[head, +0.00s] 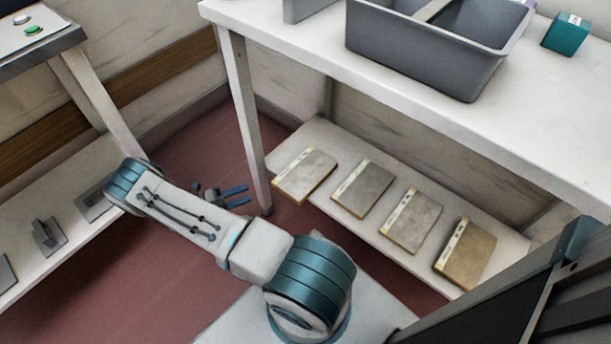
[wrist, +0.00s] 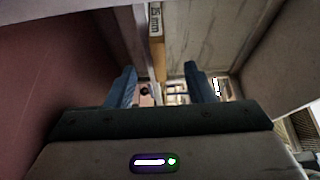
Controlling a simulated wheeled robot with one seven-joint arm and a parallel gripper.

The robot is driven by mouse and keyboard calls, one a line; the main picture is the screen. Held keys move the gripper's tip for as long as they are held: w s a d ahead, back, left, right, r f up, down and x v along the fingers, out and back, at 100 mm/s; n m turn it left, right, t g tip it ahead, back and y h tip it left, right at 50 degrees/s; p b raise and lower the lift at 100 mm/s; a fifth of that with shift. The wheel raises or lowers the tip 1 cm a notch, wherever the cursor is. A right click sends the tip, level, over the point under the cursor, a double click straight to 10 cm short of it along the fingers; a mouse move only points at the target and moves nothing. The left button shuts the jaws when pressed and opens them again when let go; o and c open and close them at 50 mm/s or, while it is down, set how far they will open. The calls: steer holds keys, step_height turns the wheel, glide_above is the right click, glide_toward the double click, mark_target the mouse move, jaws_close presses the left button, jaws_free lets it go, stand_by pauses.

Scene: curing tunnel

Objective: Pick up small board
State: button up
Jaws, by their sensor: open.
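Several flat boards lie in a row on the low shelf: a leftmost board (head: 305,175), a second (head: 363,188), a third (head: 411,220) and a rightmost, browner board (head: 465,254). Each has a pale label strip along one edge. They look much alike in size, so I cannot tell which is the small board. My gripper (head: 242,195) is open and empty, left of the leftmost board and apart from it.
The low shelf (head: 300,143) sits under a white table (head: 530,105), whose leg (head: 243,115) stands close to my gripper. A grey bin (head: 420,60) and a teal box (head: 567,35) are on the table. Another bench (head: 70,220) with grey parts is left. Red floor lies between.

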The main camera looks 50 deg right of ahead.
mark_target(273, 185)
steer(key=x, duration=0.6)
steer(key=shift+d+b, duration=0.1)
steer(key=shift+b, duration=0.25)
steer(key=shift+s+d+f, duration=0.15)
steer(key=shift+s+d, duration=0.1)
steer(key=shift+d, duration=0.25)
steer(key=b+x, duration=0.1)
steer(key=x, duration=0.3)
steer(key=shift+b, duration=0.3)
jaws_close()
